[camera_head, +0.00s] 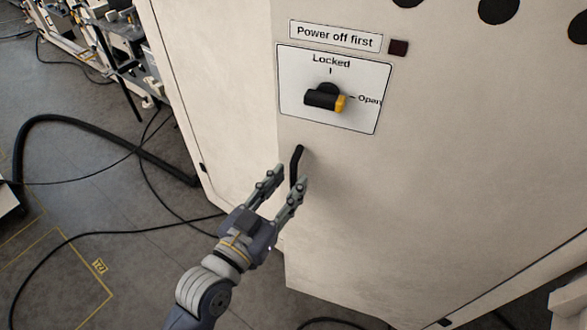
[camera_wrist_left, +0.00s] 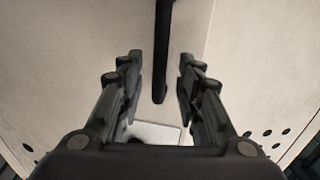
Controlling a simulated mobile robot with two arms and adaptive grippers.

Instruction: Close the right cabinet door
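The right cabinet door (camera_head: 430,190) is a cream panel with a black bar handle (camera_head: 297,158) near its left edge. Whether it stands slightly ajar is hard to tell. My left gripper (camera_head: 289,178) is open at the handle, with one finger on each side of its lower part. In the left wrist view, the handle (camera_wrist_left: 162,55) hangs between the two open fingers (camera_wrist_left: 161,75), with gaps visible on both sides. My right gripper is not in view.
A rotary switch (camera_head: 325,97) above the handle has its yellow tip toward "Open". Another cream panel (camera_head: 215,75) adjoins on the left. A thick black hose (camera_head: 95,127) and thin cables lie on the grey floor at left. Machinery (camera_head: 125,40) stands at the upper left.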

